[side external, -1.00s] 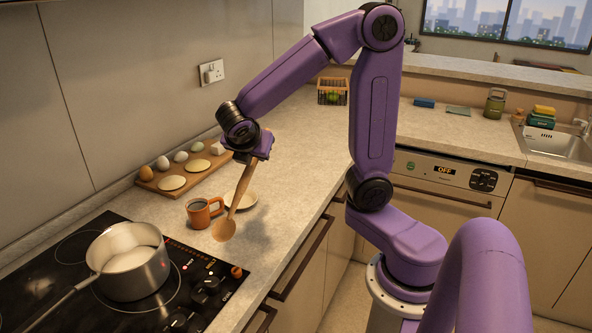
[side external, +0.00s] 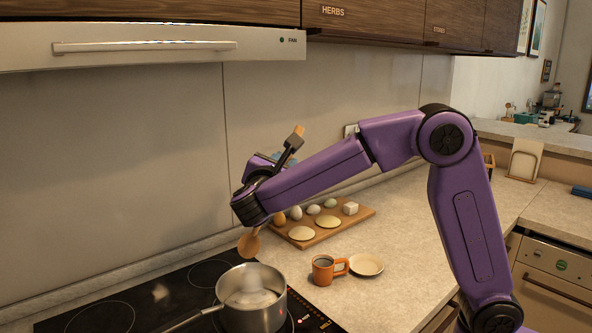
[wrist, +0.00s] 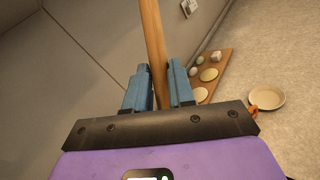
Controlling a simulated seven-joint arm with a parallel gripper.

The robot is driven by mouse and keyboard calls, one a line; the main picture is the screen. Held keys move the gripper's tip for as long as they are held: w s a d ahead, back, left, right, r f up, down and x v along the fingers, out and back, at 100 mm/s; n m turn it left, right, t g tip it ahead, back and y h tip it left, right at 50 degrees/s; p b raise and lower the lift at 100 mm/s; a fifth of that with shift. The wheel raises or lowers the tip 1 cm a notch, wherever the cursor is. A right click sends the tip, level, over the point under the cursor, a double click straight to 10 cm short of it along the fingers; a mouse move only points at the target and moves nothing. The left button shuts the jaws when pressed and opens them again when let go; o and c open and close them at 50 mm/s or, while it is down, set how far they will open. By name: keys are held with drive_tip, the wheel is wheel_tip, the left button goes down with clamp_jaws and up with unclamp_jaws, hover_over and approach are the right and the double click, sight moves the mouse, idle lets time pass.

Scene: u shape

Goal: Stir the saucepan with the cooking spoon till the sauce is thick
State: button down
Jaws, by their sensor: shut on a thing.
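The metal saucepan (side external: 262,316) stands on the black hob, its handle pointing to the lower left. Pale contents (side external: 250,299) show inside; how thick they are cannot be told. My gripper (side external: 283,158) is shut on the wooden cooking spoon (side external: 249,243), left of the arm in the side view. The spoon's bowl hangs down and shows just above the pan's far rim, outside the contents; its exact depth is unclear. The handle end (side external: 298,131) sticks up above the gripper. In the wrist view the blue fingers (wrist: 158,90) grip the spoon handle (wrist: 153,42).
An orange mug (side external: 323,270) and a small plate (side external: 367,265) stand right of the pan. A wooden board (side external: 345,229) with eggs and flat rounds lies behind. The extractor hood (side external: 200,45) hangs above. Counter (side external: 400,290) at the right front is clear.

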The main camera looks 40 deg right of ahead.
drive_tip(key=shift+d+f, duration=2.65)
drive_tip(key=shift+f, duration=0.15)
drive_tip(key=a+f, duration=0.5)
drive_tip(key=f, duration=0.4)
drive_tip(key=shift+a, duration=0.25)
drive_tip(key=shift+f, duration=0.1)
